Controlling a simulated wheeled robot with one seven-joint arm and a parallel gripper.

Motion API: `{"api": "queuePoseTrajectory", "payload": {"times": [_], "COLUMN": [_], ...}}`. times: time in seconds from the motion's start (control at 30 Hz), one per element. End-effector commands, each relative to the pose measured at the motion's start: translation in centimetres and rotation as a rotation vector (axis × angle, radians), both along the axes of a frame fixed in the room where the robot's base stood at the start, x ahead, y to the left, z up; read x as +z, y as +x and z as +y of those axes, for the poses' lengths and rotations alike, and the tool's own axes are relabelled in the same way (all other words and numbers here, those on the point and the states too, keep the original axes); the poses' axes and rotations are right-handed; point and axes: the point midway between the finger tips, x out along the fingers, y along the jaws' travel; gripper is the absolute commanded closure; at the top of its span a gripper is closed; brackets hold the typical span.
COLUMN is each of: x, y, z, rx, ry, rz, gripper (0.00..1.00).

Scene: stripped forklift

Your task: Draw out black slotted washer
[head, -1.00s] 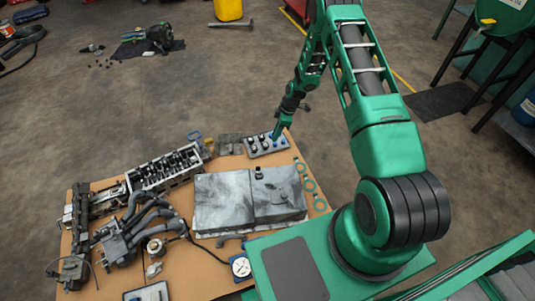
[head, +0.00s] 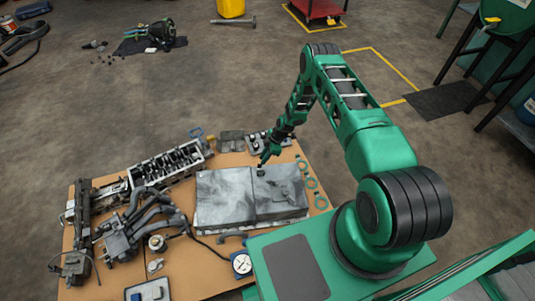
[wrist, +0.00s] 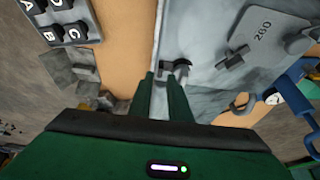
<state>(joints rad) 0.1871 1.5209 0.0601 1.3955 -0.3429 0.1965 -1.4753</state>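A small black slotted piece, seemingly the washer (wrist: 181,67), sits at the edge of a grey metal block in the wrist view. In the head view it is a small dark spot (head: 260,171) on the block (head: 222,196). My gripper (head: 267,157) points down over the block's far edge, close to the washer.
A grey tray with black lettered pieces (wrist: 70,22) lies beyond the block. A plate marked 260 (wrist: 262,40) and a blue tool (wrist: 283,90) show in the wrist view. Green rings (head: 312,183) lie right of the block. Engine parts (head: 165,165) crowd the left.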

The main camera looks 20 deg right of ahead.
Motion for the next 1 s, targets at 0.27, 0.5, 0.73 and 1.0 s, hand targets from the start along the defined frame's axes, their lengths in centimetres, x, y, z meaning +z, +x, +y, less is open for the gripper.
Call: {"api": "queuePoseTrajectory", "payload": {"times": [0.27, 0.5, 0.73, 1.0], "x": [-3.3, -4.1, -4.1, -4.1], "y": [0.3, 0.4, 0.4, 0.4], "z": [1.4, 1.6, 1.6, 1.6], "rx": [0.0, 0.0, 0.0, 0.0], "ry": [0.0, -0.001, -0.001, -0.001], "rz": [0.0, -0.001, -0.001, -0.001], "gripper": [0.83, 0.83, 0.85, 1.0]}}
